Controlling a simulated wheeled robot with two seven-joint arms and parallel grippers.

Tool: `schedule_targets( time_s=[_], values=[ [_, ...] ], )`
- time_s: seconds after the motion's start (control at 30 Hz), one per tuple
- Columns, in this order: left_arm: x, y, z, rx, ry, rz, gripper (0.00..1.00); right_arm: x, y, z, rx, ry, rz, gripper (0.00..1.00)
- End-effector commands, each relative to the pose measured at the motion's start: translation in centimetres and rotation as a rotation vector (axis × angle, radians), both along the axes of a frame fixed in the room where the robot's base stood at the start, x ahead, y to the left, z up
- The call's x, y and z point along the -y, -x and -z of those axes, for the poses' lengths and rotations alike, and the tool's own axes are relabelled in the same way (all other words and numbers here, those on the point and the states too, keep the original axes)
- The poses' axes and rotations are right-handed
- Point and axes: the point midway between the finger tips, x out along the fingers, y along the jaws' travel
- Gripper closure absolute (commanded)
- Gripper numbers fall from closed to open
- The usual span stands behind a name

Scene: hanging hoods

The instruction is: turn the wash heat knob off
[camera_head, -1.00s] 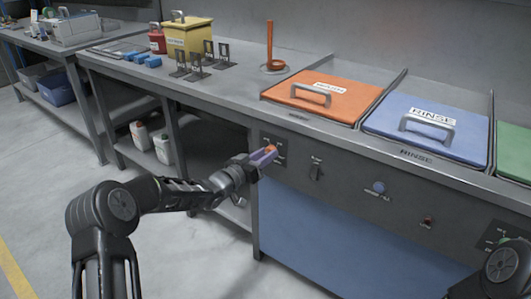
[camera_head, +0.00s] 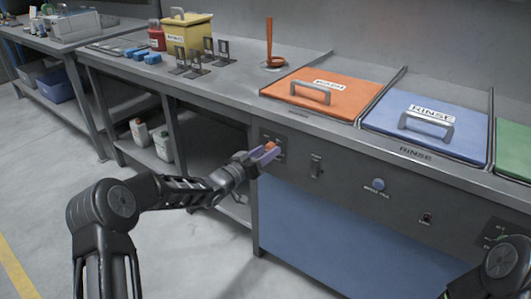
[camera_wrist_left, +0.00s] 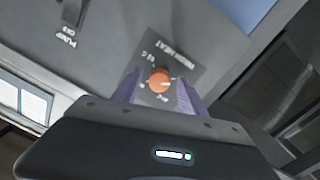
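The wash heat knob (camera_wrist_left: 159,80) is a round orange knob with a pale pointer mark, on a dark dial plate marked WASH HEAT. The knob also shows in the head view (camera_head: 270,146), at the left end of the grey front panel. My left gripper (camera_wrist_left: 160,92) has its two purple fingers apart, one on each side of the knob, with gaps visible between fingers and knob. In the head view the left gripper (camera_head: 265,156) is at the panel, partly covering the dial plate. My right gripper is out of view.
An orange lid (camera_head: 325,100) and a blue rinse lid (camera_head: 425,126) lie above. Open shelving is left of the panel.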

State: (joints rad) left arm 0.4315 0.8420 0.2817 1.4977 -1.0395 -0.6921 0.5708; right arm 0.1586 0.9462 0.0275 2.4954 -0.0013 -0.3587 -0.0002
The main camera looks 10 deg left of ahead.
Motion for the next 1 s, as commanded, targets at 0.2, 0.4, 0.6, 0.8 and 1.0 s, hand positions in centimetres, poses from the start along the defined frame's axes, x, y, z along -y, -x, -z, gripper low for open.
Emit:
schedule_targets(
  time_s=[0.2, 0.4, 0.6, 0.8, 1.0],
  values=[
    [0.0, 0.0, 0.0, 0.001, -0.001, 0.000, 0.49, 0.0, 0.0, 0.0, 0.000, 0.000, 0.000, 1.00],
    [-0.6, 0.9, -0.1, -0.001, -0.003, -0.002, 0.49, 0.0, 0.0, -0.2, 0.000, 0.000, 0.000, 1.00],
    [-1.9, 3.6, -0.2, -0.001, -0.002, -0.002, 0.49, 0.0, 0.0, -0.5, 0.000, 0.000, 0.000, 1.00],
    [-3.1, 6.3, -0.2, 0.000, -0.001, -0.001, 0.49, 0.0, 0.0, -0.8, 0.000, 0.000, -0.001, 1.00],
    [-3.4, 7.1, -0.2, 0.000, -0.001, -0.001, 0.49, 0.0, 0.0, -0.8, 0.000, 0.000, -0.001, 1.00]
  ],
)
